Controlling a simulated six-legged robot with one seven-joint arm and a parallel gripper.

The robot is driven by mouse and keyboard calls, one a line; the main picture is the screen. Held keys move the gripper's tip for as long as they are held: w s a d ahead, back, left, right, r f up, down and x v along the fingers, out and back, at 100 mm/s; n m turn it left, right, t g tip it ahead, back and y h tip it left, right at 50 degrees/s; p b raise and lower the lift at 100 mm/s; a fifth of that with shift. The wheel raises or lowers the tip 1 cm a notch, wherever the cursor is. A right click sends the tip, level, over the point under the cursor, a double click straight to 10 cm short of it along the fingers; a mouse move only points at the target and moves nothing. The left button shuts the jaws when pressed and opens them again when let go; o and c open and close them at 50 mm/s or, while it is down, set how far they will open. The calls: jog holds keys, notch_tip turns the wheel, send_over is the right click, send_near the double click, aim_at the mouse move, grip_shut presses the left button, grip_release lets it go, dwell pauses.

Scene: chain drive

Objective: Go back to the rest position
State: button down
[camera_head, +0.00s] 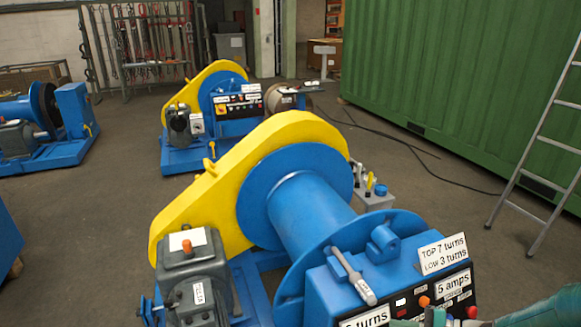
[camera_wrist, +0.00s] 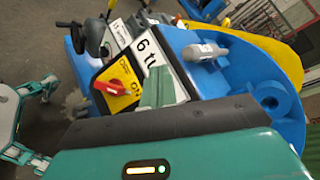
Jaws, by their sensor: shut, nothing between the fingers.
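My gripper (camera_wrist: 158,88) shows in the wrist view as a narrow green tip past the dark edge of my teal wrist housing. It is shut and empty, in front of the control box with the "6 turns" label and a red rotary switch (camera_wrist: 119,88) on a yellow plate. I cannot tell whether it touches the box. In the head view, part of my teal arm enters at the lower right, beside the control panel (camera_head: 440,300). The near chain drive has a yellow chain guard (camera_head: 215,195) and a blue drum (camera_head: 310,213).
A second chain drive (camera_head: 215,105) stands behind, and another blue machine (camera_head: 50,130) is at the left. A ladder (camera_head: 535,150) leans by the green container (camera_head: 450,90). Dark cables cross the open floor.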

jog(key=s+a+r+n+h, duration=0.4)
jog(key=s+r, duration=0.1)
jog(key=r, duration=0.3)
jog(key=s+a+r+n+g+h, duration=0.1)
jog(key=s+a+r+n+h, duration=0.3)
jog(key=r, duration=0.4)
jog(key=s+a+r+n+h, duration=0.5)
jog(key=s+r, duration=0.1)
jog(key=r, duration=0.2)
jog(key=shift+s+r+n, duration=0.2)
jog(key=shift+n, duration=0.1)
jog(key=shift+a, duration=0.2)
